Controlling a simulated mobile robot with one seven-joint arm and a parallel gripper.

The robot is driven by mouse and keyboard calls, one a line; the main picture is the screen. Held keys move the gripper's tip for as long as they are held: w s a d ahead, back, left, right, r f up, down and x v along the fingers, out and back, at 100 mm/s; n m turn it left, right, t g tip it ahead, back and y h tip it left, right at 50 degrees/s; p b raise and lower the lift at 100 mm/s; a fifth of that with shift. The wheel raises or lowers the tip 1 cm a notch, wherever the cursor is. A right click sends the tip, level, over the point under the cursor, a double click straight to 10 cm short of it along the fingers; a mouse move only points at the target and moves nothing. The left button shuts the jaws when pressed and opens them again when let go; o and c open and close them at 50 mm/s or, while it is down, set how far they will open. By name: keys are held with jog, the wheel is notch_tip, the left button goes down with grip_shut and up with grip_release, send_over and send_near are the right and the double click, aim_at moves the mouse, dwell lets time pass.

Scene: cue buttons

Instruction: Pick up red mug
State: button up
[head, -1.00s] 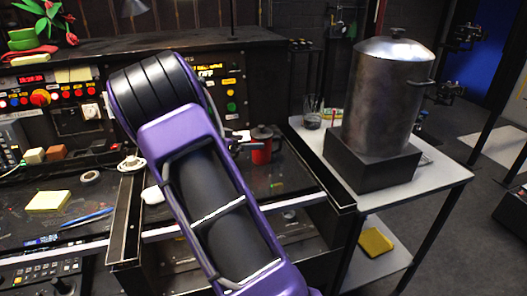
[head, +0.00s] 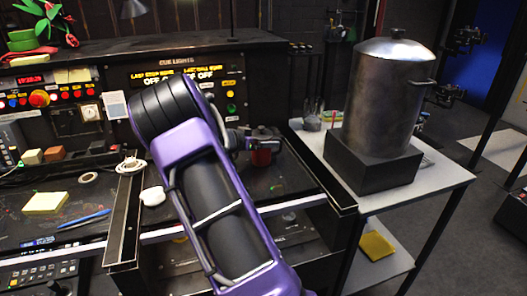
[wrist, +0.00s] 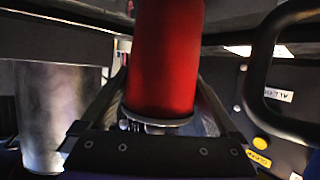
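The red mug (head: 262,157) stands on the black desk, with my gripper (head: 260,138) over its upper part in the head view. In the wrist view the red mug (wrist: 166,55) lies between the two fingers of my gripper (wrist: 163,92), one finger on each side. The fingers are spread about as wide as the mug, close to its sides. I cannot tell whether they touch it. The mug's top is partly hidden by the gripper in the head view.
A large metal pot (head: 383,95) stands on a black block (head: 372,165) on the white side table (head: 442,178), right of the desk. A cue light panel (head: 190,70) rises behind the mug. A white mouse-like object (head: 153,196) and a black rail (head: 127,215) lie left of my arm.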

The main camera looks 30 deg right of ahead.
jog(key=c, duration=1.1)
